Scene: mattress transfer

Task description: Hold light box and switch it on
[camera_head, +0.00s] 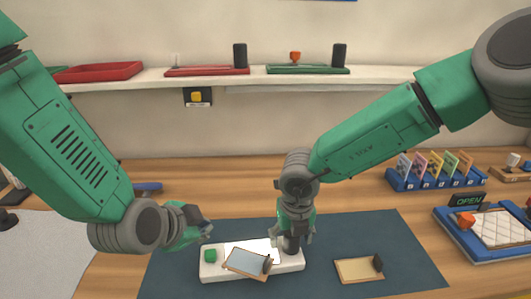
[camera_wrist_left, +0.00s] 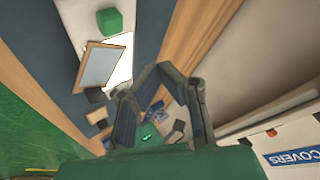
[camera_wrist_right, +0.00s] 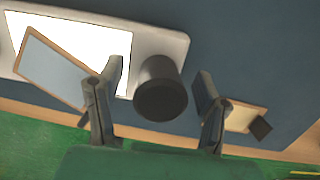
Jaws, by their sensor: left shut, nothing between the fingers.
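The white light box (camera_head: 208,272) lies on a dark blue mat. It has a green button (camera_head: 210,255) at its left end and a dark round knob (camera_wrist_right: 160,90) at its right end. Its top panel looks bright white in both wrist views. A wooden-framed slide (camera_head: 247,262) lies tilted across the panel. My right gripper (camera_head: 293,238) is open over the right end, its fingers on either side of the knob with gaps in the right wrist view. My left gripper (camera_head: 207,231) is shut and empty, above and behind the green button, apart from the box.
A second framed slide (camera_head: 357,270) lies on the mat (camera_head: 415,255) to the right. A blue rack (camera_head: 435,178) of colored cards and a blue tray (camera_head: 480,250) with an OPEN sign stand further right. A shelf (camera_head: 220,84) with red and green trays runs along the back wall.

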